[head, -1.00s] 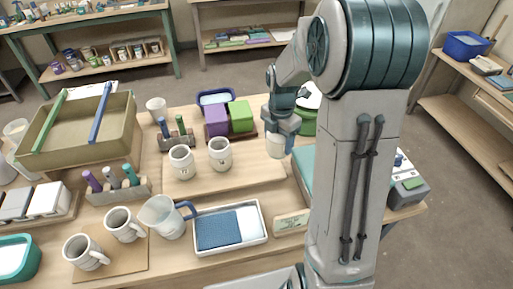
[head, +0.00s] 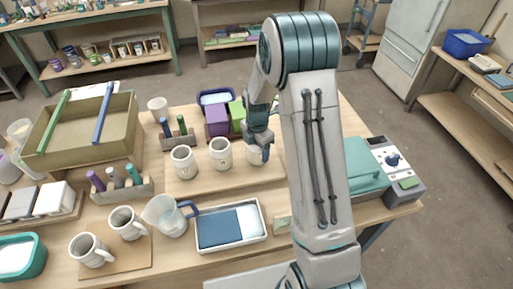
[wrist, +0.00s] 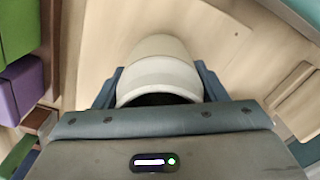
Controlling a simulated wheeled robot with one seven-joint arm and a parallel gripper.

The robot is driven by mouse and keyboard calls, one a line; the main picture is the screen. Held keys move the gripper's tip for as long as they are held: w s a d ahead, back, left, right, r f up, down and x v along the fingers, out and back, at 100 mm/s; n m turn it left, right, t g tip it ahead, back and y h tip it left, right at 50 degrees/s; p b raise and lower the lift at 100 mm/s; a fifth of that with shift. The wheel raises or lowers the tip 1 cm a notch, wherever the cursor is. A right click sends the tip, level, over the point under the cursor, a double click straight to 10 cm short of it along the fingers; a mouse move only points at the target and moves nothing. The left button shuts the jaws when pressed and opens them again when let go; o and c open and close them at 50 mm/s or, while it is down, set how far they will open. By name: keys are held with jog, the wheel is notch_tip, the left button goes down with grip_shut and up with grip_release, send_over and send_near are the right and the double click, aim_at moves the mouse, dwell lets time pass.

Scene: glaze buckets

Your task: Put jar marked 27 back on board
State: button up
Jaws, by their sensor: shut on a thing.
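My gripper (head: 258,142) is shut on a pale jar (head: 255,158) at the right part of the wooden board (head: 228,182). In the wrist view the jar (wrist: 158,72) sits between both fingers of my gripper (wrist: 158,88), with pale wood beyond it. Its number cannot be read, and I cannot tell whether its base touches the board. Two similar jars stand upright on the board to its left, a middle jar (head: 220,154) and a left jar (head: 184,162), each with a small dark mark too small to read.
Purple block (head: 216,121) and green block (head: 237,116) stand close behind the board. A white tray with blue and white pads (head: 230,226) and a measuring jug (head: 164,214) stand in front. A teal-lidded box (head: 364,164) lies right of my arm.

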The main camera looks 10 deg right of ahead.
jog(key=shift+f, duration=0.1)
jog(key=o, duration=1.2)
